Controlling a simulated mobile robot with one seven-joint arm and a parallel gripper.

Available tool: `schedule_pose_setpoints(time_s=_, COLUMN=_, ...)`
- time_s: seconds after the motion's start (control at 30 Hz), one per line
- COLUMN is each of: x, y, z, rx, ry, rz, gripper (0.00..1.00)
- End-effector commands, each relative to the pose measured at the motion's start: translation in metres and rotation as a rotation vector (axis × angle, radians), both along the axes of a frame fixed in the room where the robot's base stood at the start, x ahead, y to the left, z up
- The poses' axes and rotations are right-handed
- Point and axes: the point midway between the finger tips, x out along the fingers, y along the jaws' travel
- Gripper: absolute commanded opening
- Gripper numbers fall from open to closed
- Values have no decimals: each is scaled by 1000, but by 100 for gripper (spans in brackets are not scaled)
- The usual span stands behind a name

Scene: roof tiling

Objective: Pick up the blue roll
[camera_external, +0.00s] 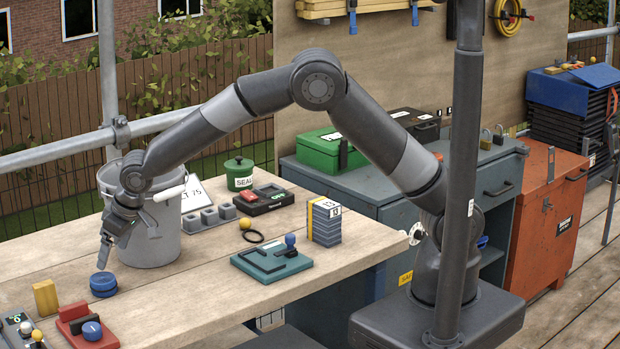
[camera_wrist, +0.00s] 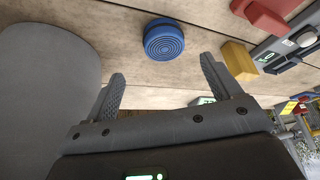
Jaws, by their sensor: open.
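The blue roll (camera_external: 103,283) is a short, ridged blue cylinder lying flat on the wooden table (camera_external: 215,288), near its left front part. In the wrist view the blue roll (camera_wrist: 163,40) shows its ringed top face, beyond the fingertips and between their lines. My gripper (camera_external: 102,262) points down just above the roll in the external view. In the wrist view my gripper (camera_wrist: 162,68) has its two fingers spread wide with nothing between them. Whether a fingertip touches the roll cannot be told.
A grey bucket (camera_external: 152,240) stands close behind my gripper. A yellow block (camera_external: 45,298) and a red piece with a blue knob (camera_external: 88,330) lie near the roll, in front and left. A green plate (camera_external: 268,266) lies farther right. The table between is clear.

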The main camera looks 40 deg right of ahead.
Motion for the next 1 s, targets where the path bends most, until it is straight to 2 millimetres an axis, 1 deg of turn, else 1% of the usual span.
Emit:
schedule_pose_setpoints(time_s=0.03, x=3, y=2, z=-9, rx=-2, ry=1, rz=0, gripper=83)
schedule_pose_setpoints(time_s=0.1, x=7, y=4, z=-19, rx=-3, ry=2, rz=-2, gripper=83)
schedule_pose_setpoints(time_s=0.2, x=11, y=7, z=-30, rx=-2, ry=1, rz=0, gripper=83)
schedule_pose_setpoints(time_s=0.43, x=16, y=12, z=-43, rx=-1, ry=0, rz=0, gripper=83)
schedule_pose_setpoints(time_s=0.7, x=28, y=26, z=-73, rx=-2, ry=1, rz=0, gripper=83)
schedule_pose_setpoints(time_s=0.8, x=31, y=28, z=-80, rx=-1, ry=0, rz=0, gripper=83)
schedule_pose_setpoints(time_s=1.0, x=32, y=29, z=-82, rx=0, ry=0, rz=0, gripper=83)
